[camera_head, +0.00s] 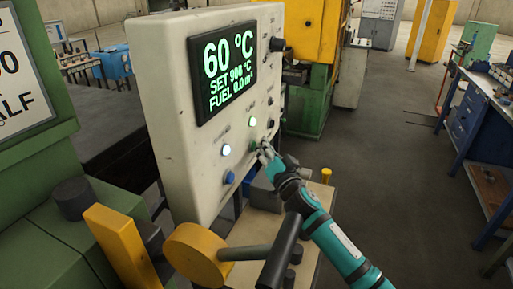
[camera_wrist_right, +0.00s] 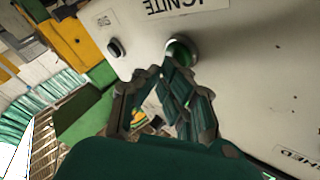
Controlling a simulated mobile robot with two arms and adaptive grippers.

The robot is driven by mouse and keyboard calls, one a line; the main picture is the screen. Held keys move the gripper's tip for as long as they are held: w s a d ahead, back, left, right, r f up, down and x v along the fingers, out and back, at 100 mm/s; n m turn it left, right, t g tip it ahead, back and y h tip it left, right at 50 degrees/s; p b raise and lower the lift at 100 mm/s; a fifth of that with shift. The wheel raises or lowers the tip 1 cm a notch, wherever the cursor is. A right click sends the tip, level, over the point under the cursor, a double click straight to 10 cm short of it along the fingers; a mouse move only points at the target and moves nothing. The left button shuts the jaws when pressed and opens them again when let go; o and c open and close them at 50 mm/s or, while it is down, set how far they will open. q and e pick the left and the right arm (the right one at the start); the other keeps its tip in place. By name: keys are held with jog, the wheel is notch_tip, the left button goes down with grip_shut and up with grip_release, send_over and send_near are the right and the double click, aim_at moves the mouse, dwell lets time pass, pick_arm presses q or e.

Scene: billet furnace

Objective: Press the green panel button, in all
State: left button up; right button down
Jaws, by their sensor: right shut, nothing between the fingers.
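The cream control panel (camera_head: 165,85) stands upright in the head view, with a dark screen (camera_head: 228,70) reading 60 °C, SET 900 °C. The green button (camera_head: 253,146) is low on its face, partly hidden by my right gripper (camera_head: 264,151). In the wrist view, the green button (camera_wrist_right: 181,50) sits in a pale ring beside an upside-down IGNITE label (camera_wrist_right: 187,6). My right gripper (camera_wrist_right: 162,74) is shut and empty, its fingertips right at the button's edge. I cannot tell whether they touch it. My left gripper is not in view.
A lit white lamp (camera_head: 226,150), a lit greenish lamp (camera_head: 253,121), a blue button (camera_head: 230,177) and a black button (camera_head: 270,123) share the panel. A yellow-ended lever (camera_head: 195,255) stands below it. A blue workbench (camera_head: 475,120) is at right; floor between is clear.

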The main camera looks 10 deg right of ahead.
jog(key=shift+s+d, duration=0.5)
jog(key=shift+d, duration=0.15)
jog(key=shift+p, duration=0.3)
jog(key=s+d, duration=0.1)
jog(key=d+p, duration=0.1)
jog(key=s+d, duration=0.1)
jog(key=d, duration=0.1)
jog(key=shift+s+d, duration=0.1)
jog(key=shift+s, duration=0.25)
